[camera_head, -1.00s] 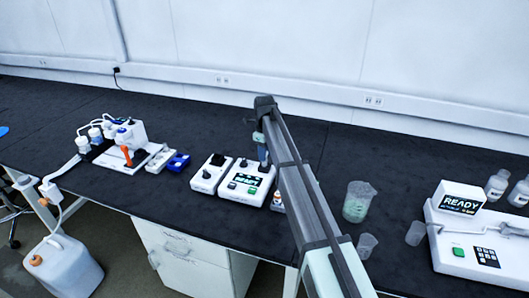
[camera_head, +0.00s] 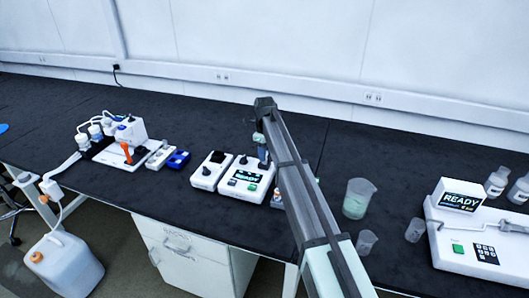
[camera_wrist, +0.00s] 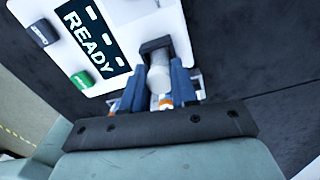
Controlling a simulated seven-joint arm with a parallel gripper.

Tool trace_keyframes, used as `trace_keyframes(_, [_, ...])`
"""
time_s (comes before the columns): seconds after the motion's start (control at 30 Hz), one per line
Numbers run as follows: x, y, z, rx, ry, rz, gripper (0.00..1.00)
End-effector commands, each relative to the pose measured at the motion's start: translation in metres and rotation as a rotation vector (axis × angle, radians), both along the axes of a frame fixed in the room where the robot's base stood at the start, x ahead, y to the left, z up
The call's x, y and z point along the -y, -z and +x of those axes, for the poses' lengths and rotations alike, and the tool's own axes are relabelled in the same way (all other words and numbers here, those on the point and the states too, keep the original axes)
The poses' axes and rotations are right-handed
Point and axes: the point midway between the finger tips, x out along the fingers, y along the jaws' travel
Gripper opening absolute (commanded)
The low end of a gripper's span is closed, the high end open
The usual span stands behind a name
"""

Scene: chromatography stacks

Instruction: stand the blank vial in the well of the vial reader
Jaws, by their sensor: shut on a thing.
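My gripper (camera_wrist: 157,80) is shut on a pale grey-white vial (camera_wrist: 160,74), which sits between its two blue fingers in the wrist view. The vial reader (camera_head: 238,190) is a white box with a dark screen reading READY (camera_wrist: 90,36) and a green button (camera_wrist: 82,80). The vial's far end is close to a black block (camera_wrist: 155,46) on the reader's edge. I cannot tell whether the vial is inside the well, as the block and fingers hide it. In the head view my gripper (camera_head: 262,152) is at the reader's back right, and the vial is too small to make out.
A white unit with a dark knob (camera_head: 208,172) stands left of the reader. An orange-marked item (camera_wrist: 165,103) shows behind my fingers. A beaker (camera_head: 357,198), small cups (camera_head: 366,242) and another READY instrument (camera_head: 480,240) stand to the right.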

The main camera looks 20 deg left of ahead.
Motion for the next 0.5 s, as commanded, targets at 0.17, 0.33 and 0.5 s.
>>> trace_keyframes(0.17, [0.0001, 0.0032, -0.0002, 0.000, 0.000, 0.000, 0.00])
trace_keyframes(0.33, [0.0001, 0.0053, -0.0002, 0.000, 0.000, 0.000, 0.00])
trace_keyframes(0.5, [0.0001, 0.0054, -0.0002, 0.000, 0.000, 0.000, 0.00])
